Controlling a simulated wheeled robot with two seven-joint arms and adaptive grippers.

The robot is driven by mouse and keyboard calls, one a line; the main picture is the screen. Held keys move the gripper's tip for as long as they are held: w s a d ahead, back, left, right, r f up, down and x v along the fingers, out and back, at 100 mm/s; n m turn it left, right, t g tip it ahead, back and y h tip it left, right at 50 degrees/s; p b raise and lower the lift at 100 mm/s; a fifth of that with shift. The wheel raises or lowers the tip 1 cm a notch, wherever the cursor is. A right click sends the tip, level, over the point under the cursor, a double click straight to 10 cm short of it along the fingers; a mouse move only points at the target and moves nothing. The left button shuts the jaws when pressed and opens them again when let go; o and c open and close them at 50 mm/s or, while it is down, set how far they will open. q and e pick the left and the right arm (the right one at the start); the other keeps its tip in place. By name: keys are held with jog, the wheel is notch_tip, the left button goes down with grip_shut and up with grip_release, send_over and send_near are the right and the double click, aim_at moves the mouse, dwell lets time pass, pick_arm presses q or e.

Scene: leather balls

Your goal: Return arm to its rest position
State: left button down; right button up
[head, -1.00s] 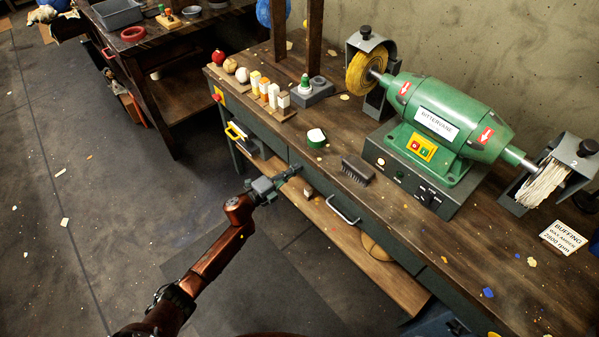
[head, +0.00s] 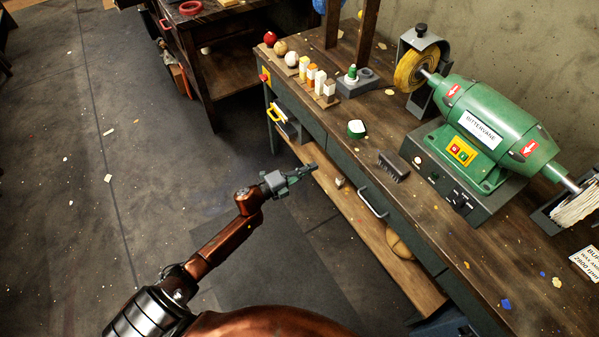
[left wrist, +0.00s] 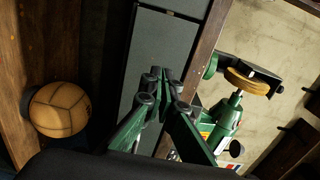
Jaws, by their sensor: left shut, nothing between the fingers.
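My left gripper (head: 314,168) is shut and empty. In the head view it is held in the air in front of the workbench (head: 330,146), left of its front edge and apart from it. Its fingers point right, toward the bench. In the left wrist view the fingertips (left wrist: 165,74) are together with nothing between them. Three small balls, red (head: 270,39), tan (head: 280,48) and cream (head: 291,58), sit at the bench's far left end. A larger tan leather ball (head: 400,247) rests on the lower shelf; it also shows in the left wrist view (left wrist: 60,109). My right gripper is not in view.
A green buffing machine (head: 500,125) with a yellow wheel (head: 410,70) stands on the bench. A brush (head: 393,167) and a green-and-white tin (head: 356,129) lie near the front edge. A drawer handle (head: 373,203) sticks out. The floor on the left is clear except for scraps.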

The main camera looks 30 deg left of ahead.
pick_arm(q)
jog(key=shift+v, duration=2.3)
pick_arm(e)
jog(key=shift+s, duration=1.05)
pick_arm(q)
jog(key=shift+a, duration=0.1)
